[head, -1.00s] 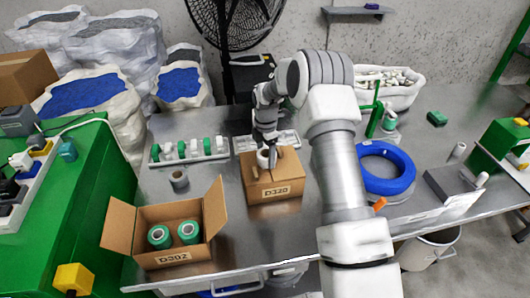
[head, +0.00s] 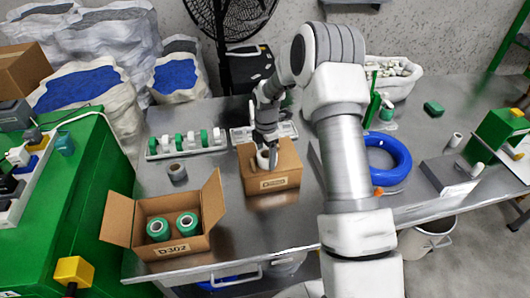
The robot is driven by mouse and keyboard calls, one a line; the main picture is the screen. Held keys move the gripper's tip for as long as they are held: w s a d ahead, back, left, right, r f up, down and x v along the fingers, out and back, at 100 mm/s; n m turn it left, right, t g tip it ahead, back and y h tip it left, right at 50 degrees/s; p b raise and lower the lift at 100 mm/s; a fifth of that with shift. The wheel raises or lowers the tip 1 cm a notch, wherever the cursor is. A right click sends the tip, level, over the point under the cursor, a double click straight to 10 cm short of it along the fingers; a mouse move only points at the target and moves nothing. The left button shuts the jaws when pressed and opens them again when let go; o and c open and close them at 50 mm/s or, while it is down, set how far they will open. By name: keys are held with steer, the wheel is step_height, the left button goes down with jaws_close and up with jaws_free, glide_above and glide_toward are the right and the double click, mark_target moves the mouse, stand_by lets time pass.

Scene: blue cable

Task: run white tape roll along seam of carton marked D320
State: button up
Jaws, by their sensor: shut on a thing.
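The carton marked D320 (head: 262,185) stands shut on the metal table near the middle of the head view. Its label is on the front face. My gripper (head: 266,160) is over the carton's top and is shut on the white tape roll (head: 263,158). The roll is upright and at the top face, close to or touching it. The fingers hide part of the roll and the seam beneath, so I cannot see whether tape lies on the seam.
An open carton marked D302 (head: 177,251) with two green rolls stands front left. A rack of green and white rolls (head: 187,143) is behind it. A grey roll (head: 177,172) stands left of the D320 carton. A blue cable coil (head: 392,177) lies to the right, partly behind my arm.

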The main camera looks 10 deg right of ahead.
steer(key=shift+s, duration=1.85)
steer(key=shift+r, duration=0.1)
step_height(320, 180, up, 7)
steer(key=p, duration=0.5)
steer(key=s+r+m, duration=0.4)
steer(key=s+m, duration=0.5)
steer(key=m, duration=1.2)
steer(key=shift+s+m, duration=0.35)
steer(key=shift+m, duration=0.05)
steer(key=shift+r, duration=0.1)
